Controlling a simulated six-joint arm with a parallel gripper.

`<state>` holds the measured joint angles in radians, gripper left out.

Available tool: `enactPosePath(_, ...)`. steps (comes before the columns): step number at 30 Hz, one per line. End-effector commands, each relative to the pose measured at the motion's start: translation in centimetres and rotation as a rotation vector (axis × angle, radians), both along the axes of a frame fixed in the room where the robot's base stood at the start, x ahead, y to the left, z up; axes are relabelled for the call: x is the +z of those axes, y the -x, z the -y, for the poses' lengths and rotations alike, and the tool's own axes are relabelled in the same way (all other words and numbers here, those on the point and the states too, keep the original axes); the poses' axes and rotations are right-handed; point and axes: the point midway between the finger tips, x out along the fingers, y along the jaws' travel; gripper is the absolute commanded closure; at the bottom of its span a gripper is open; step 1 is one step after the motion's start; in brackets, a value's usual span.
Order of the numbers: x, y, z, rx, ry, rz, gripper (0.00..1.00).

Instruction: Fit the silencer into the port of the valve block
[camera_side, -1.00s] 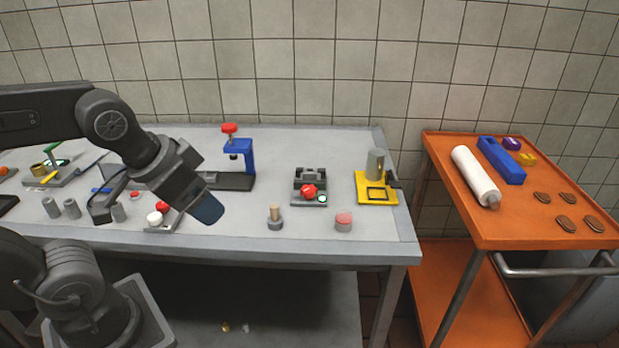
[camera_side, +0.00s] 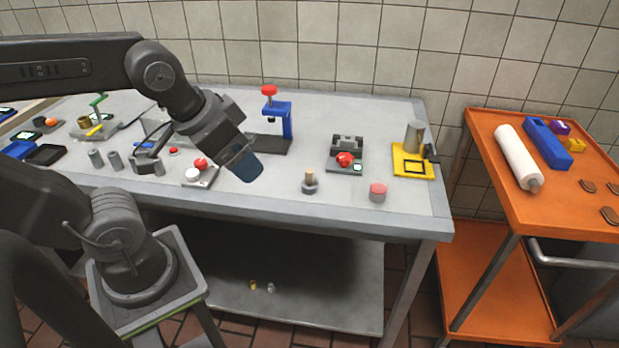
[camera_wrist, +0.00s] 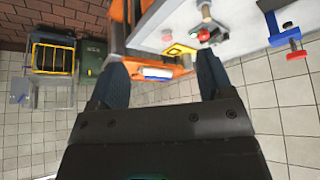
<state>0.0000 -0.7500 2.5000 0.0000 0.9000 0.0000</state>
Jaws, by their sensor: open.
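What looks like the silencer, a tan cylinder (camera_side: 309,176) upright in a round grey holder, stands near the front edge of the table. It also shows at the top of the wrist view (camera_wrist: 206,11). The likely valve block is a grey unit (camera_side: 347,143) with a red knob and a small round dial, behind and right of the silencer; its knob also shows in the wrist view (camera_wrist: 204,34). I cannot make out its port. My gripper (camera_side: 248,167) hangs above the table, left of the silencer; its fingers are apart and empty in the wrist view (camera_wrist: 162,75).
A blue press with a red top (camera_side: 278,121) stands behind my gripper. A red-topped cylinder (camera_side: 377,192) and a yellow fixture (camera_side: 412,172) are on the right. A box with red and white knobs (camera_side: 202,178) is below left. An orange cart (camera_side: 480,150) stands beyond the table.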

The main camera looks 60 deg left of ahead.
Motion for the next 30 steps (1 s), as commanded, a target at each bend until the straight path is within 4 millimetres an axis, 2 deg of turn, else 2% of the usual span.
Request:
enactPosePath(1,0.0,0.0,0.0,0.0,0.0,0.0,0.29)
enactPosePath(7,0.0,0.0,0.0,0.0,0.0,0.0,0.48)
enactPosePath(14,0.0,-0.1,0.0,0.002,0.0,-0.001,0.48)
enactPosePath(17,-0.1,-0.9,-0.4,0.03,0.0,-0.01,0.48)
enactPosePath(20,-0.4,-2.9,-1.2,0.094,0.002,-0.028,0.48)
enactPosePath(23,-1.2,-5.9,-2.6,0.191,0.004,-0.05,0.48)
enactPosePath(27,-3.3,-10.3,-4.8,0.33,0.01,-0.076,0.48)
enactPosePath(30,-5.0,-12.9,-6.4,0.411,0.015,-0.087,0.48)
